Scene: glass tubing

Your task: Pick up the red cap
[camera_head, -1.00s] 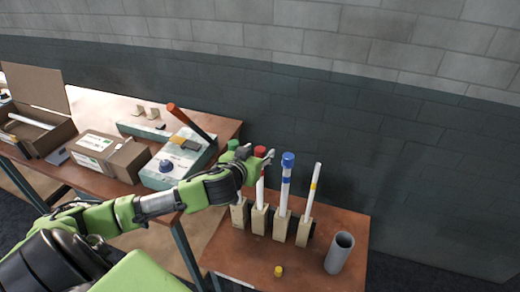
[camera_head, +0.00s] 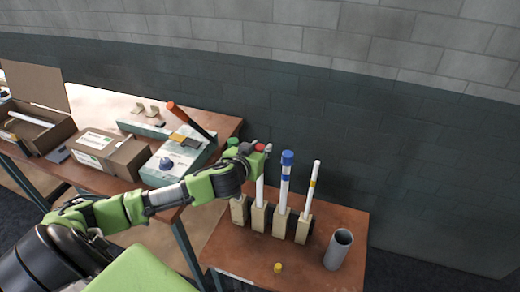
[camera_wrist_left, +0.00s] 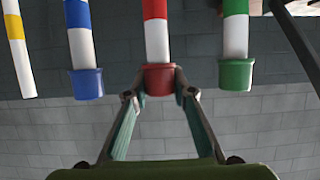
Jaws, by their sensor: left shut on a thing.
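The red cap (camera_head: 260,147) sits on top of a white tube with a red band, which stands in a wooden block on the right-hand table. In the left wrist view the red cap (camera_wrist_left: 160,79) lies between the fingertips of my left gripper (camera_wrist_left: 159,88), which are shut on it. The cap is still on its tube end there. In the head view my left gripper (camera_head: 258,153) reaches in from the left and partly hides the cap and the tube's top. My right gripper is not in view.
A green-capped tube (camera_wrist_left: 236,73) and a blue-capped tube (camera_head: 287,158) stand close on either side. Beyond is a yellow-banded tube (camera_head: 314,180) without a cap. A yellow cap (camera_head: 278,267) and a grey cylinder (camera_head: 338,250) are on the table. A device and boxes stand on the left table.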

